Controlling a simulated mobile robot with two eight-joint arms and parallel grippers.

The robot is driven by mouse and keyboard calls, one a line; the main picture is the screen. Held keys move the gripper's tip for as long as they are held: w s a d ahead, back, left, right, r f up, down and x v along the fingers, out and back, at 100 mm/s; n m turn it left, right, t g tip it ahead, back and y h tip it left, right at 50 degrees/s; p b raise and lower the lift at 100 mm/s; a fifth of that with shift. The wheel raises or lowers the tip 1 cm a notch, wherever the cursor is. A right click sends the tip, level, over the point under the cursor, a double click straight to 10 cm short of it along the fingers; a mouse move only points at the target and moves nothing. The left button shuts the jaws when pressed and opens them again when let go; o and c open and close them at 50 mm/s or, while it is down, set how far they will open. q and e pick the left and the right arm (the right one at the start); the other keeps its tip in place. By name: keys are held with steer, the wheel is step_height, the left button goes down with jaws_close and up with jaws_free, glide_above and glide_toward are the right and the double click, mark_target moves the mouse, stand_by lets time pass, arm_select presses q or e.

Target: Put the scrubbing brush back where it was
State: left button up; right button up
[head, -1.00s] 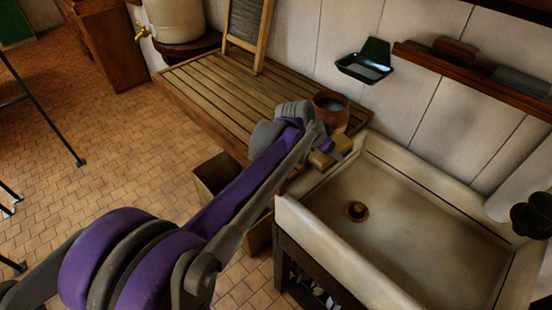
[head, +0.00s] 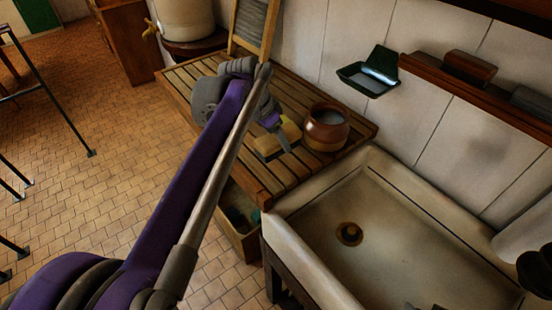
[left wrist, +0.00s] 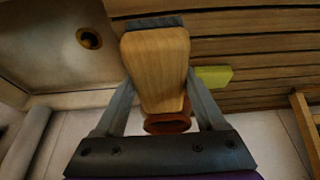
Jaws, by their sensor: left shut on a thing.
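My left gripper (head: 277,136) is shut on the scrubbing brush, a pale wooden block (left wrist: 155,65) with dark grey bristles at its far end in the left wrist view. In the head view the brush (head: 266,144) is partly covered by the gripper. It is over the slatted wooden draining board (head: 190,78), left of a round brown pot (head: 326,128). I cannot tell whether the bristles touch the slats. A yellow block (left wrist: 213,77) lies on the board beside the brush. My right gripper is not in view.
The pale sink (head: 420,240) with a brass drain is at the right. A green soap holder (head: 368,77) and a wooden shelf (head: 450,80) are on the wall. A framed washboard (head: 252,25) stands at the back of the board. A wooden bin (head: 235,222) stands below the board.

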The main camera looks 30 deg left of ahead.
arm_select(q)
step_height(320, 180, down, 2)
steer(key=shift+s+f, duration=0.1)
steer(key=shift+f, duration=2.35)
steer(key=shift+f, duration=0.25)
steer(key=o, duration=1.6)
steer(key=shift+r, duration=0.1)
steer(key=shift+r, duration=0.3)
steer(key=v, duration=1.1)
steer(key=shift+s+a+r, duration=0.1)
steer(key=shift+s+r, duration=0.1)
steer(key=shift+r, duration=0.1)
